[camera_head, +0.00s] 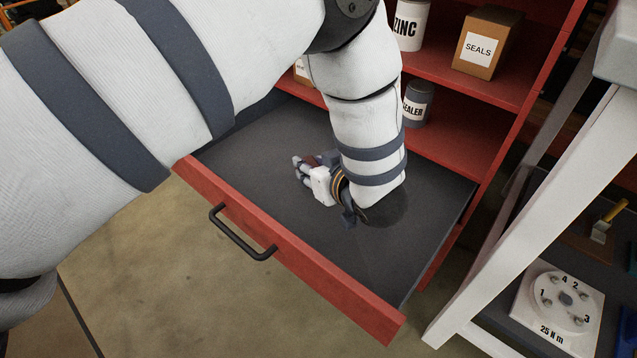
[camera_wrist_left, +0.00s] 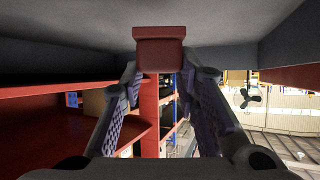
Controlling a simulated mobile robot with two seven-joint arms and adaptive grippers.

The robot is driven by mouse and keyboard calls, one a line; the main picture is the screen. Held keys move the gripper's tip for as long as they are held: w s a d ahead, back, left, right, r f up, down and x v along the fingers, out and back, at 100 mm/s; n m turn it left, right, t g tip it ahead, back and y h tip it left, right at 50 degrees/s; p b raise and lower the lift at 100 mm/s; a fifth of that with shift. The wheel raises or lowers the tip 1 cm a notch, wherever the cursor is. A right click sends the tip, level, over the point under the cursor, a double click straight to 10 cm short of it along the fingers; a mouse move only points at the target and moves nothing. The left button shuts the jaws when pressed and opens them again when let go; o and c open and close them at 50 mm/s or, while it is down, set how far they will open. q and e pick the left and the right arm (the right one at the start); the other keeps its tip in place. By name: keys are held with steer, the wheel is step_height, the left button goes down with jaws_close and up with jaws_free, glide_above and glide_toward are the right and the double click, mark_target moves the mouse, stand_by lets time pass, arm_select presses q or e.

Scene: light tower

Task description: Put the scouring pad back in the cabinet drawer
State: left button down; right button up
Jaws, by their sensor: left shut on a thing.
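The cabinet drawer (camera_head: 260,150) is pulled open, with a red front, a black handle (camera_head: 243,232) and a dark grey floor. My left arm reaches over the drawer front, and my left gripper (camera_head: 308,165) is low inside the drawer, left of its middle. In the left wrist view, the left gripper (camera_wrist_left: 163,75) is shut on the dark red scouring pad (camera_wrist_left: 160,52), which sits between the fingertips close to the grey drawer floor. I cannot tell whether the pad touches the floor. In the head view the pad is mostly hidden by the gripper. My right gripper is not in view.
Red cabinet shelves above the drawer hold a ZINC can (camera_head: 407,25), a SEALER can (camera_head: 417,103) and a SEALS box (camera_head: 487,42). A white frame (camera_head: 530,200) stands close at the right. The rest of the drawer floor looks empty.

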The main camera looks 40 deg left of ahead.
arm_select(q)
steer(key=f+b, duration=0.1)
steer(key=f, duration=0.3)
steer(key=shift+w+a+b, duration=0.15)
steer(key=shift+w+b, duration=0.2)
steer(key=shift+w, duration=0.05)
steer(key=shift+r, duration=0.1)
steer(key=c, duration=1.2)
jaws_free()
